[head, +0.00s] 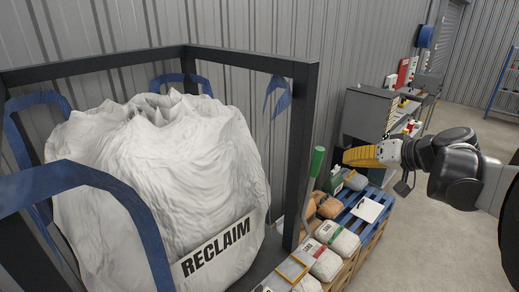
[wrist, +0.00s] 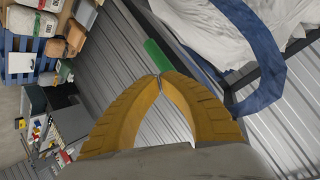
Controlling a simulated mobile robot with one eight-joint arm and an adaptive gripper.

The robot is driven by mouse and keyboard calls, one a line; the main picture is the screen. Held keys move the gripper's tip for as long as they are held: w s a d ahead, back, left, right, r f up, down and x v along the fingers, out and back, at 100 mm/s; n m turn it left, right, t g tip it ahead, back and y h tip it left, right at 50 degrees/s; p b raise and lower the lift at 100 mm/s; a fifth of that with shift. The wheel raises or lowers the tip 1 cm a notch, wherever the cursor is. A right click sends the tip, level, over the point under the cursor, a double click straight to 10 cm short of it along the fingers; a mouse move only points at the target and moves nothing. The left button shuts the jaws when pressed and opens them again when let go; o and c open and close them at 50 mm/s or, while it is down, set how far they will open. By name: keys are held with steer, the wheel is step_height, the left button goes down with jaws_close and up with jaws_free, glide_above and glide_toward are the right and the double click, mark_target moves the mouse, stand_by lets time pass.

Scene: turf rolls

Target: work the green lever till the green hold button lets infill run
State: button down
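The green lever (head: 316,162) is a green upright handle to the right of the frame post of the white RECLAIM bag. It also shows in the wrist view (wrist: 157,54), just beyond my fingertips. My gripper (head: 347,156) has yellow fingers and sits to the right of the lever in the head view, with a gap between them. In the wrist view (wrist: 160,77) the fingertips meet with nothing seen between them. The lever's lower end is hidden or unclear. I cannot pick out the green hold button in either view.
The white RECLAIM bag (head: 160,170) hangs in a dark frame (head: 299,150) at left, with blue straps (head: 90,180). Filled sacks (head: 338,238) lie on blue-topped pallets (head: 368,213) below my gripper. A grey cabinet (head: 365,115) stands behind. Open floor lies to the right.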

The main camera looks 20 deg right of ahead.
steer(key=m+b, duration=0.2)
steer(key=m, duration=0.5)
steer(key=m+g+b, duration=0.2)
steer(key=m, duration=2.1)
glide_toward(316, 171)
steer(key=x, duration=0.5)
steer(key=shift+f, duration=0.4)
steer(key=shift+w+a, duration=0.1)
steer(key=shift+w, duration=0.3)
